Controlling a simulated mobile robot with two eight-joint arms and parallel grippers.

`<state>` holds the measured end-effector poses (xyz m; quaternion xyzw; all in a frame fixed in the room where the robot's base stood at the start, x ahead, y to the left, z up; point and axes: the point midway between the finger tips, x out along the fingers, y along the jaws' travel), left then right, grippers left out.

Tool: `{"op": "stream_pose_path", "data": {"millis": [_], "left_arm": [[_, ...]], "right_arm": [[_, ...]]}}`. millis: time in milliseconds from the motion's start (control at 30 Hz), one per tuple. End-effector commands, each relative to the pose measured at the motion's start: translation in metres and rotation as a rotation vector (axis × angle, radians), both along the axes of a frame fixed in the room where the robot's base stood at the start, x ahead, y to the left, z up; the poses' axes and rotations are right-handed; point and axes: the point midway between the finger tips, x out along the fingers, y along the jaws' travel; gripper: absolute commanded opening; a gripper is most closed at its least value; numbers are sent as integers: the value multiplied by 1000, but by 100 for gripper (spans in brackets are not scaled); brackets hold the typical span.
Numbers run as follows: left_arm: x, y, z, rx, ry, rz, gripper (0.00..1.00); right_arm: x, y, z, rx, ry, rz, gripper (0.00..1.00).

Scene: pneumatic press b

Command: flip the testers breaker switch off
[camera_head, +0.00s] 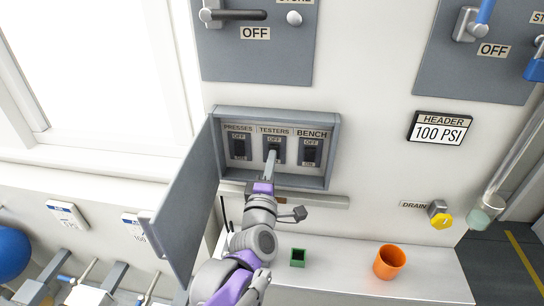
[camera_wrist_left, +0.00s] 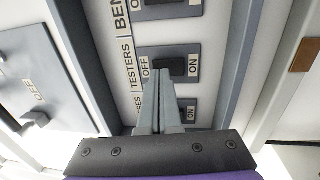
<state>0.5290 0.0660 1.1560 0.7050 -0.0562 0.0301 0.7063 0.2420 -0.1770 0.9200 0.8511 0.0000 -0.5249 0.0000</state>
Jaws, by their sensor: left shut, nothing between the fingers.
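The testers breaker switch (camera_head: 274,143) is the middle of three in an open grey breaker box (camera_head: 333,150). Its OFF label is at the top in the head view. In the left wrist view its black lever (camera_wrist_left: 178,66) sits between OFF and ON; I cannot tell for sure which way it is thrown. My left gripper (camera_head: 271,160) is shut and empty, reaching into the box from below. Its fingertips (camera_wrist_left: 158,74) are right at the testers lever; I cannot tell whether they touch. They hide the lower part of the switch in the head view. My right gripper is not in view.
The presses switch (camera_head: 239,147) and bench switch (camera_head: 311,152) flank it closely. The box door (camera_head: 183,207) hangs open to the left. Below are a ledge (camera_head: 345,283) with an orange cup (camera_head: 389,262) and a small green box (camera_head: 298,258). A yellow drain knob (camera_head: 442,220) is at the right.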

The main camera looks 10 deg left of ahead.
Motion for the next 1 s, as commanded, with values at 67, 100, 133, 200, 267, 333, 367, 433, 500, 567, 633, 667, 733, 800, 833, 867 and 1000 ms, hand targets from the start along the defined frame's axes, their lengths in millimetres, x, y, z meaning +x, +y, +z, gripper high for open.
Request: {"op": "stream_pose_path", "data": {"millis": [67, 100, 133, 200, 267, 333, 367, 433, 500, 567, 633, 667, 733, 800, 833, 867, 1000], "left_arm": [[7, 0, 1, 0, 0, 0, 0], [9, 0, 1, 0, 0, 0, 0], [10, 0, 1, -1, 1, 0, 0], [11, 0, 1, -1, 1, 0, 0], [12, 0, 1, -1, 1, 0, 0], [11, 0, 1, -1, 1, 0, 0], [11, 0, 1, -1, 1, 0, 0], [11, 0, 1, -1, 1, 0, 0], [12, 0, 1, -1, 1, 0, 0], [15, 0, 3, -1, 0, 0, 0], [17, 0, 4, -1, 0, 0, 0], [17, 0, 4, -1, 0, 0, 0], [17, 0, 4, 0, 0, 1, 0], [17, 0, 4, 0, 0, 1, 0], [17, 0, 4, 0, 0, 1, 0], [17, 0, 4, 0, 0, 1, 0], [15, 0, 6, 0, -1, 0, 0]], "right_arm": [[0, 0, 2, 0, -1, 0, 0], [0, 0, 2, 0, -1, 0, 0], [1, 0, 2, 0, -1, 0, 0], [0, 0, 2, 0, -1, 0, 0], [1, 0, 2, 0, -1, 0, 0], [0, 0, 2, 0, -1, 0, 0], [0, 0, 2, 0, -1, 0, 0], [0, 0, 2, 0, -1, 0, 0], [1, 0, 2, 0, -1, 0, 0], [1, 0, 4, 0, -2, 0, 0], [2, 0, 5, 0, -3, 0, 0], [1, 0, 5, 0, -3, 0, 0], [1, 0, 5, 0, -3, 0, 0], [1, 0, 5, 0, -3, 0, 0], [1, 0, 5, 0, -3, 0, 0], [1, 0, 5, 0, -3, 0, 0], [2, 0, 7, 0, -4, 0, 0]]}}
